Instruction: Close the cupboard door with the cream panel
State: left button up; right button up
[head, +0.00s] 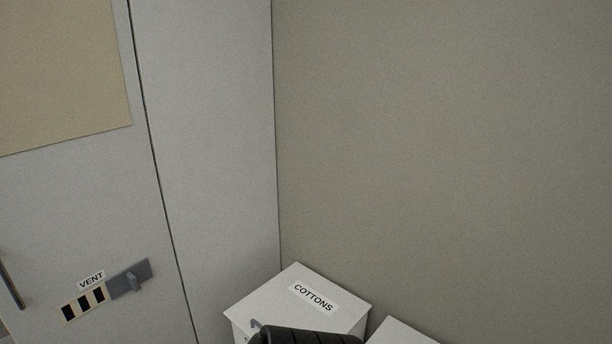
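A cream panel (60,75) is on a light grey cupboard door (90,200) at the left of the head view. The door's right edge meets a thin dark seam, beside a plain grey strip. A dark bar handle (12,284) shows at the far left edge. Low on the door are a VENT label (91,280), a strip of black slots (84,302) and a grey slider (131,281). The door's left edge is out of view, and I cannot tell whether the door is open or shut. Neither gripper is in view.
A white box labelled COTTONS (297,274) stands at the bottom centre by the wall (440,140). A dark ribbed object (305,337), cut off by the frame, is in front of it. Another white top (397,334) is to its right. The floor is out of view.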

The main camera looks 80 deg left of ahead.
aim_at(82, 204)
jog(key=u, duration=4.05)
jog(key=i+l+z, duration=0.15)
jog(key=i+j, duration=0.05)
